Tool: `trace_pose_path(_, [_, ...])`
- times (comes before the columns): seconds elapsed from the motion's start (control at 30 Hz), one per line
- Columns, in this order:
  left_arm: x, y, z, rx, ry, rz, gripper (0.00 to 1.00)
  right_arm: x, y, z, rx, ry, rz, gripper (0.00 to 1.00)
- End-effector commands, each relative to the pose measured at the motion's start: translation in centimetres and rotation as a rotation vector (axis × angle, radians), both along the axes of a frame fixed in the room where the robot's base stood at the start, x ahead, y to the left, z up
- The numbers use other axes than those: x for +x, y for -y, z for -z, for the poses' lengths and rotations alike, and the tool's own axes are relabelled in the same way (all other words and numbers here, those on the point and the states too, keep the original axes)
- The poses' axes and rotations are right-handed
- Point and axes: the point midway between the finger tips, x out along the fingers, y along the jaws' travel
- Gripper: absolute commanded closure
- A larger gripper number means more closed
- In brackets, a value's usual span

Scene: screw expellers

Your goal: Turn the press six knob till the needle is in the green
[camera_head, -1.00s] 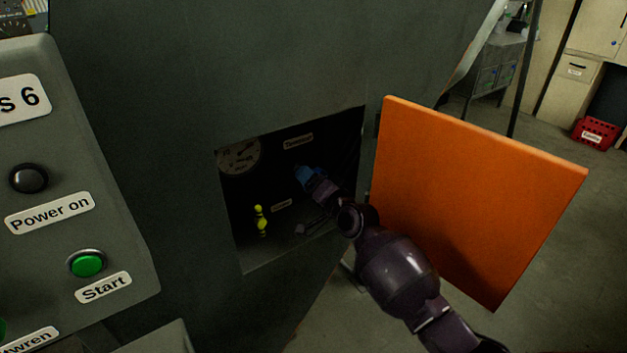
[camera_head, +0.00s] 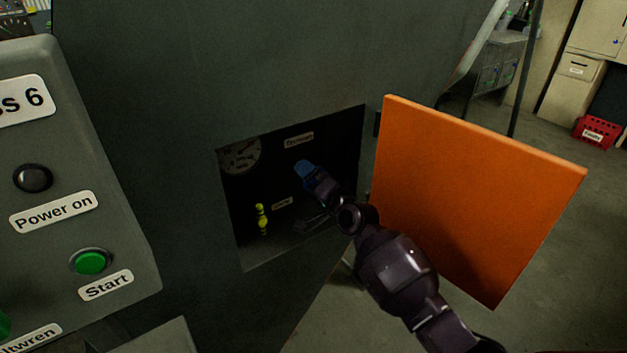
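The press six cabinet has a dark recess (camera_head: 250,262) with its orange door open to the right. A round gauge (camera_head: 241,156) sits at the recess's upper left; its needle and any green zone are too small and dark to read. A blue knob (camera_head: 302,169) shows at the tip of my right gripper (camera_head: 310,178), under a small label. The gripper reaches into the recess from the lower right and is at the knob. Its fingers are too dark and small to tell whether they are shut on it. My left gripper is out of view.
The open orange door (camera_head: 470,200) stands close beside my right arm. A control panel (camera_head: 110,225) marked with a 6, with Power on and Start buttons, fills the left. Yellow-green fittings (camera_head: 262,220) stand low in the recess. A red crate (camera_head: 596,133) lies far off at right.

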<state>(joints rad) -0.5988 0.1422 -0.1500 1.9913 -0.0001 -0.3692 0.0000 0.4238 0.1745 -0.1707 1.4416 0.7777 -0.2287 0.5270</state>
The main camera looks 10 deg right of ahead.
Motion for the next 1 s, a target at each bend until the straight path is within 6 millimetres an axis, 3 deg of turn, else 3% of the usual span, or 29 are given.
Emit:
trace_pose_path(0.37, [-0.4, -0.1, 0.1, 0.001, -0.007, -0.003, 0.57, -0.5, 0.2, 0.0, -0.001, 0.000, 0.000, 0.02])
trace_pose_path(1.0, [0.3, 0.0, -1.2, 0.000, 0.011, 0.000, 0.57, -9.1, 3.8, 0.0, -0.001, 0.000, 0.001, 0.02])
